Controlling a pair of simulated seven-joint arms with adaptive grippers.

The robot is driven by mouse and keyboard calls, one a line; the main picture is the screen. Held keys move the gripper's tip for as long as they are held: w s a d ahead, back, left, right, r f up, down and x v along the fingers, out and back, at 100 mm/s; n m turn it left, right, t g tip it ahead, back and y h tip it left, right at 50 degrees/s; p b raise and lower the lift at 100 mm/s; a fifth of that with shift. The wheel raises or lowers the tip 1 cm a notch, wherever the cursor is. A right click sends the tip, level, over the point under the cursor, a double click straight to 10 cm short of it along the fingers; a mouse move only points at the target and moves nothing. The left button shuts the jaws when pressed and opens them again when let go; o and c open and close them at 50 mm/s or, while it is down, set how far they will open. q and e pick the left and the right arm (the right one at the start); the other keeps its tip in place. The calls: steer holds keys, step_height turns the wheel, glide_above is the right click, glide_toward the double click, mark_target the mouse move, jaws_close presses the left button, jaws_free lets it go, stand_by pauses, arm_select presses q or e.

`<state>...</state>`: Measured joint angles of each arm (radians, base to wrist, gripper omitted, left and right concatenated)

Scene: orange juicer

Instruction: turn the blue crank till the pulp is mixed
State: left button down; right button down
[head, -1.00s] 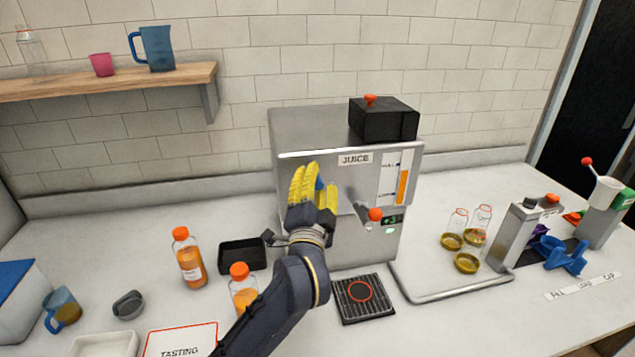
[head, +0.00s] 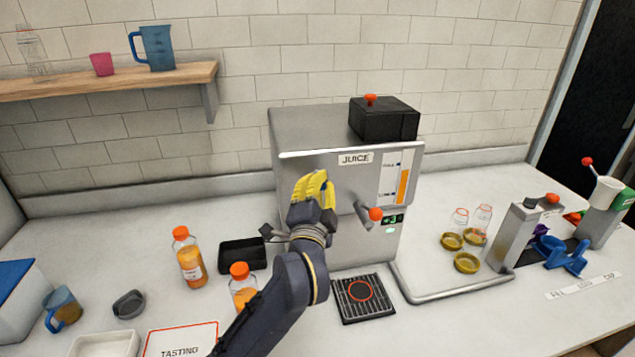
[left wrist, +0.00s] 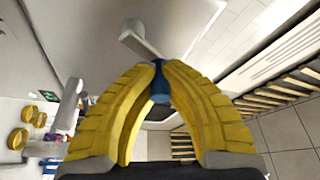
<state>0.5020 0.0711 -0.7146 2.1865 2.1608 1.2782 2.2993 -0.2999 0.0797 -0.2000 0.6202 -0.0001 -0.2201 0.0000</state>
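The juicer (head: 345,230) is a grey metal machine marked JUICE, standing against the tiled wall. In the left wrist view the blue crank handle (left wrist: 159,84) sits between my finger tips, joined to a grey crank arm (left wrist: 139,40) on the machine's face. My left gripper (head: 314,184) is in front of the juicer's left side, its yellow fingers closed around the handle; it fills the middle of the left wrist view (left wrist: 160,68). In the head view the crank is hidden behind my gripper. My right gripper is not in view.
An orange-knobbed lever (head: 375,214) sticks out just right of my gripper. A black lidded box (head: 384,122) tops the juicer. Juice bottles (head: 189,258) and a black tray (head: 242,255) stand left; a drip grate (head: 362,306) lies in front. Glass bottles and bottling tools stand right.

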arm_select(q)
steer(key=shift+d+m+g+h, duration=0.3)
steer(key=shift+d+m+g, duration=0.1)
steer(key=shift+m, duration=0.8)
steer(key=shift+w+d+f+m+g, duration=0.1)
steer(key=shift+d+f+m+g, duration=0.15)
steer(key=shift+m, duration=0.5)
steer(key=shift+w+d+f+m+g, duration=0.15)
steer(key=shift+f+m+g, duration=0.2)
steer(key=shift+m, duration=0.4)
steer(key=shift+s, duration=0.1)
steer(key=c, duration=1.3)
jaws_free()
steer(key=s+a, duration=0.1)
steer(key=s, duration=1.1)
steer(key=shift+a, duration=0.35)
